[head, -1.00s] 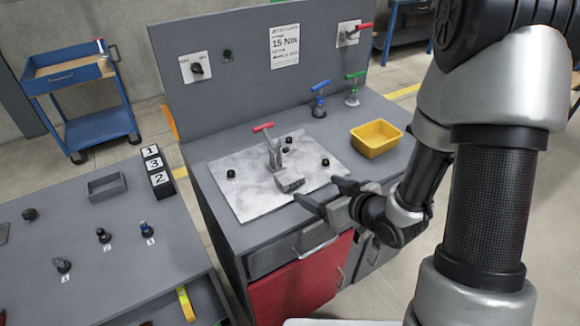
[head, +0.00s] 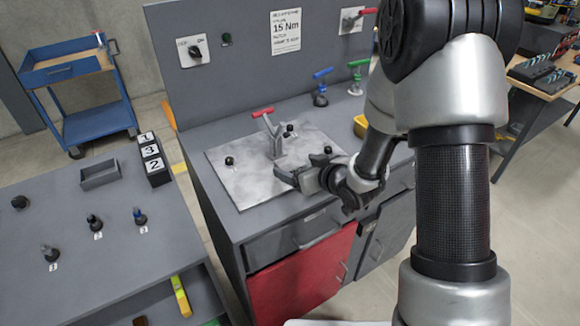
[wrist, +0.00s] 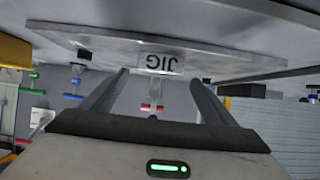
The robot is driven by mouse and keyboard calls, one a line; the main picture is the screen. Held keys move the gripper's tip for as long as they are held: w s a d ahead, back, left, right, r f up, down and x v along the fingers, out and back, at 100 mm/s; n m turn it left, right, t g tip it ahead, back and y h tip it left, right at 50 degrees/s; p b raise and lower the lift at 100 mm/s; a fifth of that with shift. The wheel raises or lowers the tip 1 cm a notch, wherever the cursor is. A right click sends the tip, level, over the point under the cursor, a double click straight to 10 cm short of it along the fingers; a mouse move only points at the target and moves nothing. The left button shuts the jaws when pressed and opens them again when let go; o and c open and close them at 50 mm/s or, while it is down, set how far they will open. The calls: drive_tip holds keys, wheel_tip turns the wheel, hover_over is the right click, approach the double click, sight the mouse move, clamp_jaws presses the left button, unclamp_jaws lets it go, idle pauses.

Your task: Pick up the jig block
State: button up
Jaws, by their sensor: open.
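The jig block (wrist: 161,63) is a small grey block marked JIG. In the wrist view it shows upside down, ahead of and between the two spread fingers of my gripper (wrist: 157,80). The fingers are open, and I see no contact with the block. In the head view my gripper (head: 296,178) is low over the front of the metal plate (head: 243,188), right where the block sits. There the gripper mostly hides the block, so the gap between them cannot be judged.
A toggle clamp with a red handle (head: 263,112) stands on the plate just behind the block. Black knobs (head: 229,161) stand around it. A yellow bin (head: 360,125) is partly hidden behind my arm.

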sight(289, 161)
drive_tip(key=shift+x, duration=2.65)
drive_tip(key=c, duration=1.3)
drive_tip(key=shift+r, duration=0.1)
drive_tip(key=shift+c, duration=0.5)
drive_tip(key=shift+w+r, duration=0.1)
drive_tip(key=shift+r, duration=0.05)
